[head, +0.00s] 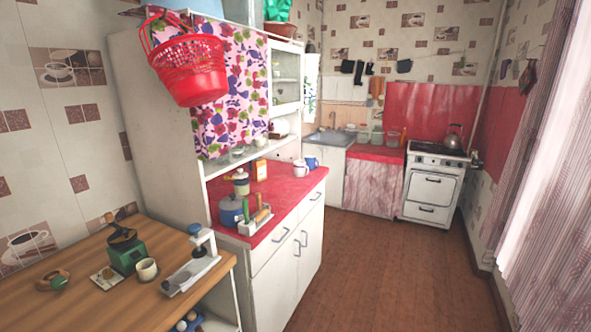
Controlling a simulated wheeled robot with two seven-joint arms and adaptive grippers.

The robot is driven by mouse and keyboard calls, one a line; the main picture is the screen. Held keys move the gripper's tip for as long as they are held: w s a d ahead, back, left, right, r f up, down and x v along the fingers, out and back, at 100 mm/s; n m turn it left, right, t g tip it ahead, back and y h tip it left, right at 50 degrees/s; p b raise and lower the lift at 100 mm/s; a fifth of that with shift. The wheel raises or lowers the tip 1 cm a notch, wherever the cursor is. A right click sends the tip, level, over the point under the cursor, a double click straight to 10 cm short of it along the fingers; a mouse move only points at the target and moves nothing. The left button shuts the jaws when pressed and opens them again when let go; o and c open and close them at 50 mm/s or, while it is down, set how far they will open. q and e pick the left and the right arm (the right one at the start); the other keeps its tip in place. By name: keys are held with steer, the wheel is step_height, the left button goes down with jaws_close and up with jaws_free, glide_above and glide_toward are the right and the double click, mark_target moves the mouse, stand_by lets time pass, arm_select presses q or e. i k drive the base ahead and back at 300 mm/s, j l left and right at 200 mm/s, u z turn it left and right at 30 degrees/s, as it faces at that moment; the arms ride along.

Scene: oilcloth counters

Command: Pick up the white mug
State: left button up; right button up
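A white mug (300,168) stands upright toward the far end of the red oilcloth counter (288,194). A blue mug (312,163) is right beside it; I cannot tell whether they touch. Another pale cup (147,268), cream-white with a dark inside, stands on the wooden table (75,292) at the near left. Neither of my grippers shows in the head view.
A green grinder (124,256) and a metal press (193,266) stand on the wooden table. The brown floor (370,270) is clear.

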mark_target(299, 167)
steer(key=i+l+u, duration=0.15)
steer(key=i+l, duration=0.2)
steer(key=i+l+u, duration=0.15)
steer(key=i+l, duration=0.2)
steer(key=i+l+u, duration=0.15)
steer(key=i+l, duration=0.3)
steer(key=i+l+u, duration=0.15)
steer(key=i+l, duration=0.2)
steer(key=i+l+u, duration=0.15)
steer(key=i+l, duration=0.15)
steer(key=l, duration=0.3)
